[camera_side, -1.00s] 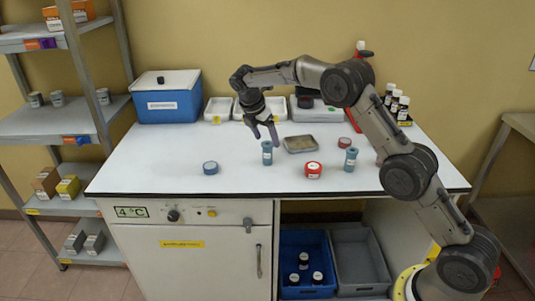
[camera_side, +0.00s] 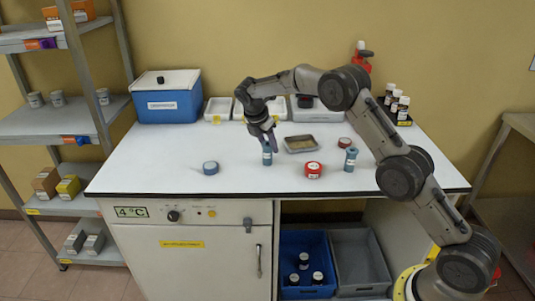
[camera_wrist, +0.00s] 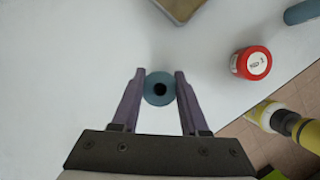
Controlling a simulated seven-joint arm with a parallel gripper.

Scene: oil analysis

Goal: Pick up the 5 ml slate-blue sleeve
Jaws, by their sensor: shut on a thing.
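A slate-blue sleeve (camera_side: 267,157) with a pale label stands upright near the middle of the white bench. My gripper (camera_side: 267,146) points down over it and is shut on its upper part. In the wrist view the sleeve (camera_wrist: 160,88) shows from above as a blue ring with a dark hole. The fingers of my gripper (camera_wrist: 160,90) touch it on both sides. A second, similar blue sleeve (camera_side: 350,160) stands to the right; part of it also shows at the top right of the wrist view (camera_wrist: 302,12). Their volume markings are too small to read.
A red-topped jar (camera_side: 313,170) stands between the two sleeves, nearer the front. A low blue jar (camera_side: 210,168) is to the left. A shallow metal tray (camera_side: 300,144) and a reddish round tin (camera_side: 344,143) lie behind. The bench front is largely clear.

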